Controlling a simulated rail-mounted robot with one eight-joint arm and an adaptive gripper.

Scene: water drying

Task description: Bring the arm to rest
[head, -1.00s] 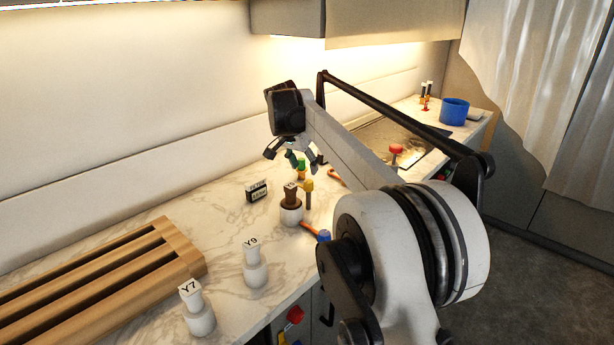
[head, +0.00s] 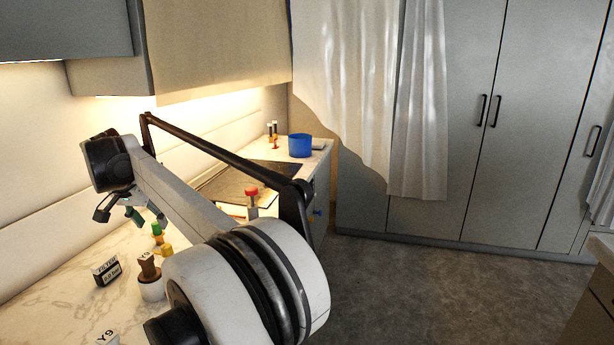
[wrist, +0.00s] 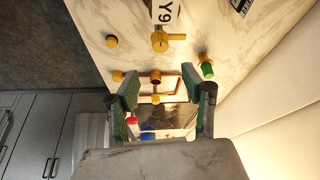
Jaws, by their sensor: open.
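My gripper (head: 121,212) hangs from my arm above the marble counter (head: 50,290) at the left of the head view. It is open, and nothing shows between its fingers. In the wrist view, its two green-padded fingers (wrist: 160,92) stand apart, with the counter and small fittings beyond them. My arm's large joint hides part of the counter.
A black-and-white box (head: 105,269) and a green-and-yellow fitting (head: 158,235) are near the gripper. A blue container (head: 300,147) stands at the counter's far end. A cabinet (head: 220,45) hangs above. Open floor (head: 400,275) lies to the right, before tall cupboards (head: 475,150).

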